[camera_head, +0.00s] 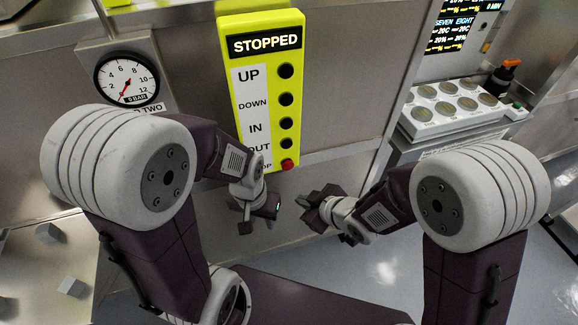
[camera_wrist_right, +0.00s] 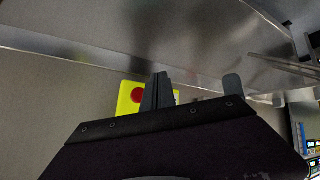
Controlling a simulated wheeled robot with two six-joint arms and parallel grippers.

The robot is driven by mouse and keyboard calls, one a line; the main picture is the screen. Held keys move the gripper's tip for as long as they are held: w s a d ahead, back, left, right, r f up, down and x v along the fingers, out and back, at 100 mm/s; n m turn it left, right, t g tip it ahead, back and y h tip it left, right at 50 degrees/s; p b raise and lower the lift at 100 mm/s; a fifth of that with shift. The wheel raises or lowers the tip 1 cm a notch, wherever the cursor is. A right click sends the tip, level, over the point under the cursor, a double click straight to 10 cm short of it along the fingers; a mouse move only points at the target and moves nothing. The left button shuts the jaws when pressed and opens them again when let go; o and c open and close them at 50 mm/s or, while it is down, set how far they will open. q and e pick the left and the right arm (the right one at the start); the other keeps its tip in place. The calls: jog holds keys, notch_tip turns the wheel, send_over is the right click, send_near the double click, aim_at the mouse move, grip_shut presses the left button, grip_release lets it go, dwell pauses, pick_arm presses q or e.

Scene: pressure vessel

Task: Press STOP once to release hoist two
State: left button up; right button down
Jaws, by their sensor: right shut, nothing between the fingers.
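The yellow hoist control box (camera_head: 242,105) hangs on the metal wall, with a STOPPED sign (camera_head: 265,41) on top. Black buttons run down it for UP, DOWN, IN and OUT. The red STOP button (camera_head: 288,164) is at the bottom right, its label partly covered by my left wrist. My left gripper (camera_head: 258,223) is just below the box, its fingers apart and empty. My right gripper (camera_head: 308,207) is shut and empty, below and right of the red button, apart from it. In the right wrist view the red button (camera_wrist_right: 138,96) shows left of the shut fingers (camera_wrist_right: 157,92).
A round pressure gauge (camera_head: 127,80) is on the wall at left. At right a white block with round discs (camera_head: 445,104) sits on a ledge, with an orange-topped item (camera_head: 507,68) behind it. A display (camera_head: 452,28) is above. Open floor lies below right.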

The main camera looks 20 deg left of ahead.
aim_at(288, 166)
jog(key=w+a+p, duration=0.3)
jog(key=w+a, duration=0.2)
jog(key=w, duration=0.2)
jog(key=shift+w, duration=0.3)
dwell(1.8)
jog(key=shift+w+a+p, duration=0.2)
jog(key=shift+w+p, duration=0.1)
jog(key=shift+w+a+p, duration=0.25)
jog(key=shift+w+p, duration=0.05)
jog(key=shift+w, duration=0.1)
dwell(0.8)
jog(key=shift+s+d, duration=0.1)
jog(key=shift+s, duration=0.05)
jog(key=shift+s+d+b, duration=0.4)
jog(key=shift+s+b, duration=0.1)
jog(key=shift+s, duration=0.1)
